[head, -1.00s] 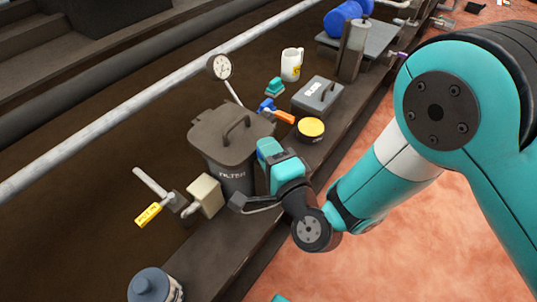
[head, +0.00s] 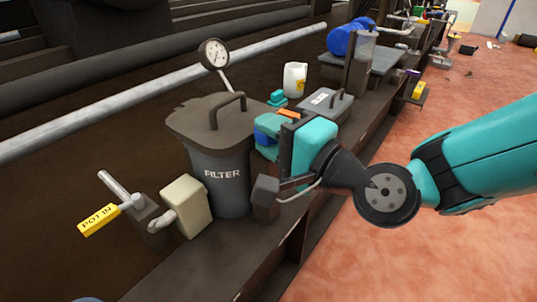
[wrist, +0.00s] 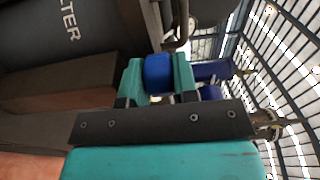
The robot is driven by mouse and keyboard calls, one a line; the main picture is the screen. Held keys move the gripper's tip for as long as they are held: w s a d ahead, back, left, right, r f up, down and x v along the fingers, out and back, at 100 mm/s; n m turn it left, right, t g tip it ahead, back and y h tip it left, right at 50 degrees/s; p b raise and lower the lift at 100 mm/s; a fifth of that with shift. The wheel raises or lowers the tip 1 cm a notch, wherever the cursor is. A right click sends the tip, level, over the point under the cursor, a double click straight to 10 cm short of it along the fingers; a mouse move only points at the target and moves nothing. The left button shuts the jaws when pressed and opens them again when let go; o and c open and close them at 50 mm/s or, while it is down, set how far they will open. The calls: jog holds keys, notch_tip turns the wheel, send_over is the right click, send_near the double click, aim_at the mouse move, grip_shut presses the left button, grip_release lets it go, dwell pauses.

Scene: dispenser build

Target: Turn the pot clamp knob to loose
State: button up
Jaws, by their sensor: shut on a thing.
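The dark filter pot (head: 219,165) stands on the ledge with its lid on. The lid has a loop handle (head: 228,110). The blue clamp knob (head: 266,129) is at the pot's right side, partly covered by my gripper. My gripper (head: 270,137) reaches in from the right with its teal fingers shut on the knob. In the wrist view, the blue knob (wrist: 158,72) sits between the two teal fingertips (wrist: 160,78). The knob's turn position cannot be read.
Left of the pot are a cream box (head: 184,207) and a lever with a yellow "POT IN" tag (head: 98,220). A gauge (head: 213,53) stands behind. A white jug (head: 295,78) and a grey case (head: 326,103) stand beyond my gripper. Pale pipes run along the back.

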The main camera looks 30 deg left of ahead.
jog(key=n+g+b, duration=0.1)
jog(key=g, duration=0.2)
jog(key=shift+w+d+f+n+b, duration=0.15)
jog(key=shift+n+b, duration=0.2)
jog(key=shift+n, duration=0.05)
jog(key=shift+r+n+g+p, duration=0.25)
jog(key=shift+n+g+p, duration=0.25)
jog(key=shift+n+g, duration=1)
jog(key=shift+g, duration=0.7)
jog(key=shift+f+g, duration=0.1)
jog(key=shift+g, duration=0.2)
jog(key=o, duration=0.6)
jog(key=shift+o, duration=0.2)
